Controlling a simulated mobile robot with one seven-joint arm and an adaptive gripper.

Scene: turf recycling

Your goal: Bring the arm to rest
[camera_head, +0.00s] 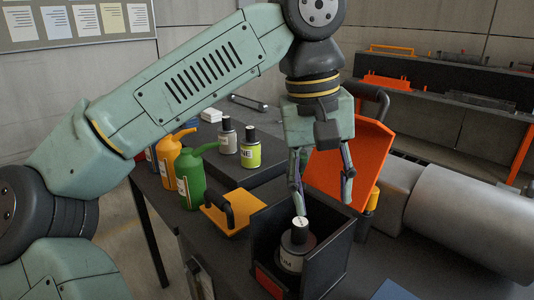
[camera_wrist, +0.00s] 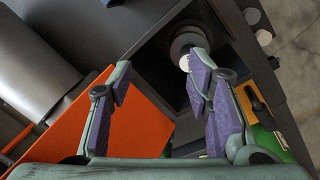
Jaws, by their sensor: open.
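My gripper (camera_head: 324,198) points down with its two fingers spread and nothing between them. It hangs over the open black box (camera_head: 328,272) on the dark table. A dark bottle with a pale label (camera_head: 291,262) and a white-topped black cap stands upright in the box. One fingertip appears close to the cap in the head view; I cannot tell whether they touch. In the wrist view the bottle (camera_wrist: 184,40) shows beyond the open fingers (camera_wrist: 160,82), nearer the right finger. My arm is bent, reaching from the left.
An orange panel (camera_head: 348,158) stands tilted beside the box, close to my gripper. A large grey cylinder (camera_head: 470,222) lies at right. Green (camera_head: 190,178) and orange (camera_head: 165,155) containers, a yellow-labelled bottle (camera_head: 250,152) and a white-labelled bottle (camera_head: 227,138) stand at left.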

